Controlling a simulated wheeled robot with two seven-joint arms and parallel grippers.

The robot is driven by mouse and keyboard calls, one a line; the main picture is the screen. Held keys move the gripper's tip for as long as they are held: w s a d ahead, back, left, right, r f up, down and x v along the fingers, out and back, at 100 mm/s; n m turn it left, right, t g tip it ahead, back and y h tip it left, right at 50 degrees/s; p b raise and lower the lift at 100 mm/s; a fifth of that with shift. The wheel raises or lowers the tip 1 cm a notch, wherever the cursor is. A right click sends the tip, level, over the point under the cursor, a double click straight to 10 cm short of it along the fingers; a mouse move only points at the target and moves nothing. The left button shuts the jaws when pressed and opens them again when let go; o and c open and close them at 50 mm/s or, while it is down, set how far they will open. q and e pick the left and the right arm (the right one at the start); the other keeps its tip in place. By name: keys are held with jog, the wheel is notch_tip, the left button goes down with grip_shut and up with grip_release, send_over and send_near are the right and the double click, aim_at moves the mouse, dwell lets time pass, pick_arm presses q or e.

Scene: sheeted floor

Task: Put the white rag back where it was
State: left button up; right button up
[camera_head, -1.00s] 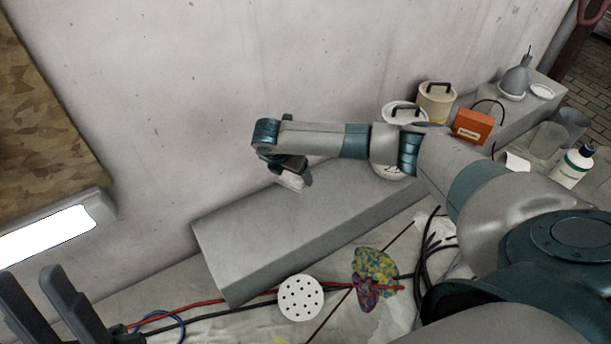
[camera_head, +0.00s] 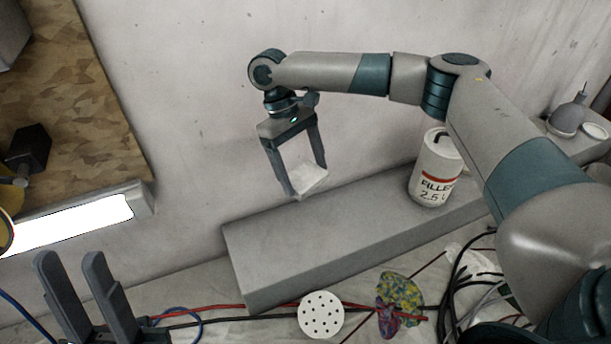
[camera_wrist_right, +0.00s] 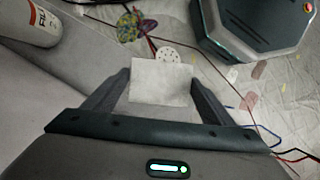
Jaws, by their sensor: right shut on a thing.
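The white rag (camera_head: 311,181) is a small pale square between the fingertips of my right gripper (camera_head: 307,184). The gripper is shut on it and holds it near the wall, above the grey ledge (camera_head: 330,245). In the right wrist view the rag (camera_wrist_right: 161,82) spans the gap between both fingers of the right gripper (camera_wrist_right: 160,84). My left gripper (camera_head: 88,290) is at the lower left of the head view, its two fingers apart with nothing between them.
A white filler can (camera_head: 436,172) stands on the ledge to the right. A perforated white disc (camera_head: 321,315), a colour-stained rag (camera_head: 399,302) and cables lie on the sheeted floor in front. A lit lamp (camera_head: 70,226) is below the brown board (camera_head: 85,130) at left. The ledge's left part is clear.

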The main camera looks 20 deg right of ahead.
aim_at(309, 185)
jog(key=s+r+m, duration=0.1)
jog(key=r, duration=0.1)
jog(key=s+r+m+y, duration=0.1)
jog(key=r+m, duration=0.1)
jog(key=s+r+m+y, duration=0.1)
jog(key=r+m, duration=0.1)
jog(key=shift+s+a, duration=0.2)
jog(key=shift+s, duration=0.1)
jog(key=shift+d, duration=0.1)
